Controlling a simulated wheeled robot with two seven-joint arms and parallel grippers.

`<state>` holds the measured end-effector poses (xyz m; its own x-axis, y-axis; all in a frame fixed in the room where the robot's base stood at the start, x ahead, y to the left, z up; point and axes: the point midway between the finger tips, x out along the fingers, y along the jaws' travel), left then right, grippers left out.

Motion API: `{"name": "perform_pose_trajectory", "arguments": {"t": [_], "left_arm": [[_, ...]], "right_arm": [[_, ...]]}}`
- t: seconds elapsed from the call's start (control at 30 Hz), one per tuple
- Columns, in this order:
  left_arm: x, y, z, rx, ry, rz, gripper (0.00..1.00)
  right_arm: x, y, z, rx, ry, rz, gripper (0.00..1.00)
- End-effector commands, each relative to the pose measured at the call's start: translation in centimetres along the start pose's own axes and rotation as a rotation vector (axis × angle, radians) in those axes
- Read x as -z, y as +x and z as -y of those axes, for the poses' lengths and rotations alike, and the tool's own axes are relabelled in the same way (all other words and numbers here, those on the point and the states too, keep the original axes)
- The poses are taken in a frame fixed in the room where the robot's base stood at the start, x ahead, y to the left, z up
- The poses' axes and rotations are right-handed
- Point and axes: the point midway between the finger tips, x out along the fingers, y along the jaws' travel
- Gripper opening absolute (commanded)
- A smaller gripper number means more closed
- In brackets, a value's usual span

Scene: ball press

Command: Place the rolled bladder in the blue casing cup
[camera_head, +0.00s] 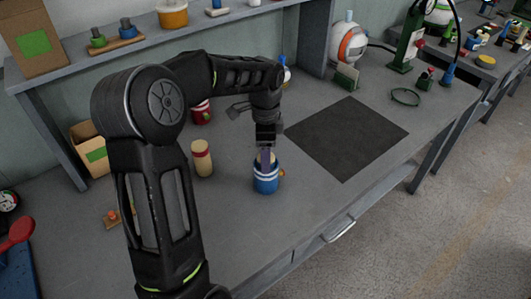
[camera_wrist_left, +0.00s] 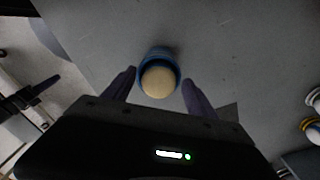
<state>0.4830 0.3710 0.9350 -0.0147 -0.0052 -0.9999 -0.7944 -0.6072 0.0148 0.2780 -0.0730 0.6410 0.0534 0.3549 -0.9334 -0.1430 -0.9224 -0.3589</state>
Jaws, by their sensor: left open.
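The blue casing cup (camera_head: 266,183), with a white band, stands upright on the grey bench. It also shows from above in the left wrist view (camera_wrist_left: 147,62). A round cream-coloured piece, apparently the rolled bladder (camera_wrist_left: 158,83), sits within the cup's rim; how deep it sits I cannot tell. My left gripper (camera_head: 266,158) is directly above the cup, pointing down. In the left wrist view its two purple fingers (camera_wrist_left: 158,88) are spread apart on either side of the cup and cream piece. A dark pronged shape at that view's left edge may be my right gripper (camera_wrist_left: 50,100).
A green press (camera_head: 408,42) and a white-orange ball (camera_head: 349,43) stand at the back. A shelf (camera_head: 150,47) runs behind.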

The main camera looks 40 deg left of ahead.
Motion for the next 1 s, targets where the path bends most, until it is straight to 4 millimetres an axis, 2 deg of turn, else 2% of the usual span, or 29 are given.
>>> {"name": "perform_pose_trajectory", "arguments": {"t": [0.3,0.5,0.67,1.0], "left_arm": [[0.1,-7.0,0.2,0.015,0.001,-0.006,0.66],[0.1,-10.6,0.2,0.015,0.001,-0.005,0.66],[0.1,-11.6,0.1,0.014,0.001,-0.005,0.66],[0.1,-11.7,0.1,0.014,0.001,-0.005,0.66]], "right_arm": [[0.0,0.4,-0.1,0.001,0.0,-0.001,0.36],[0.0,0.0,0.0,0.001,0.0,0.0,0.36],[0.0,-0.1,0.0,0.0,0.001,0.0,0.36],[0.0,-0.1,0.0,0.0,0.001,0.0,0.36]]}}
